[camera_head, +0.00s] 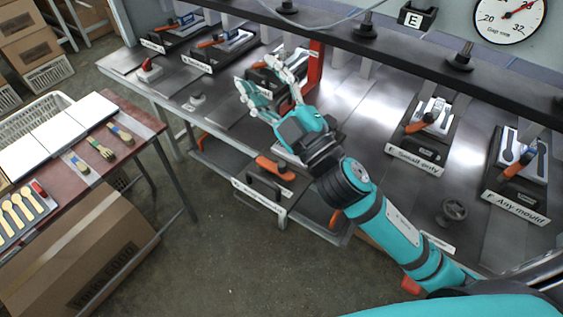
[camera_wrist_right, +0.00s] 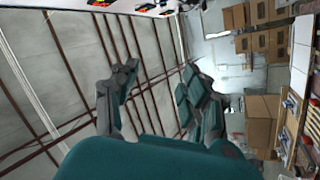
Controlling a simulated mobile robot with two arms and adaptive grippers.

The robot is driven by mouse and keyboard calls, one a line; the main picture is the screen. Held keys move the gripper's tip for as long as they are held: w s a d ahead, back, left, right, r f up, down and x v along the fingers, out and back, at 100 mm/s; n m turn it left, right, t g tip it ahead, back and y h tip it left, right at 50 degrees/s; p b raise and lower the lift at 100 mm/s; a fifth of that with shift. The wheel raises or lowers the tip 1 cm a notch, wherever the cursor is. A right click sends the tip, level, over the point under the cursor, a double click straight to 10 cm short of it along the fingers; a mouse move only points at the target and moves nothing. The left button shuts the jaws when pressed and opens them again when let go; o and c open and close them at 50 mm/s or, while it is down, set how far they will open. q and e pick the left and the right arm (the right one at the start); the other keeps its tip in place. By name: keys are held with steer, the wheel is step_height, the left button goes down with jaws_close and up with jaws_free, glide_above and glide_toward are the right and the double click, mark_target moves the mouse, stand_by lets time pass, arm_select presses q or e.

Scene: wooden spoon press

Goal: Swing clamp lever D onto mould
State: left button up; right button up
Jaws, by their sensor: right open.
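My right gripper (camera_head: 262,76) reaches up over the middle of the press bench with its fingers apart and nothing between them. It also shows open and empty in the right wrist view (camera_wrist_right: 158,80), which looks up at the roof and shelves. Behind its fingers is a dark press station with a red upright (camera_head: 315,66), partly covered by the hand. An orange-handled lever (camera_head: 275,168) lies at a front tray (camera_head: 262,196) left of my right forearm. I cannot read that tray's label or tell which lever is D. My left gripper is out of view.
Stations with orange levers stand at the right, labelled E (camera_head: 418,162) and F (camera_head: 516,206). Two more stations (camera_head: 222,48) stand at the back left. An overhead beam (camera_head: 400,52) runs above the bench. Floor between is clear.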

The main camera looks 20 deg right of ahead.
steer(key=s+a+r+n+g+y, duration=0.35)
steer(key=a+n+g+y, duration=0.2)
steer(key=n, duration=0.35)
steer(key=s+a+r+n+g+y, duration=0.35)
steer(key=n+g+y, duration=0.35)
steer(key=n, duration=0.3)
steer(key=n+g+h, duration=0.5)
steer(key=n+h, duration=0.4)
steer(key=h, duration=1)
glide_toward(283, 163)
steer(key=p+x, duration=0.3)
steer(key=x, duration=0.7)
steer(key=shift+a+f+p, duration=0.1)
steer(key=shift+p, duration=0.25)
jaws_close()
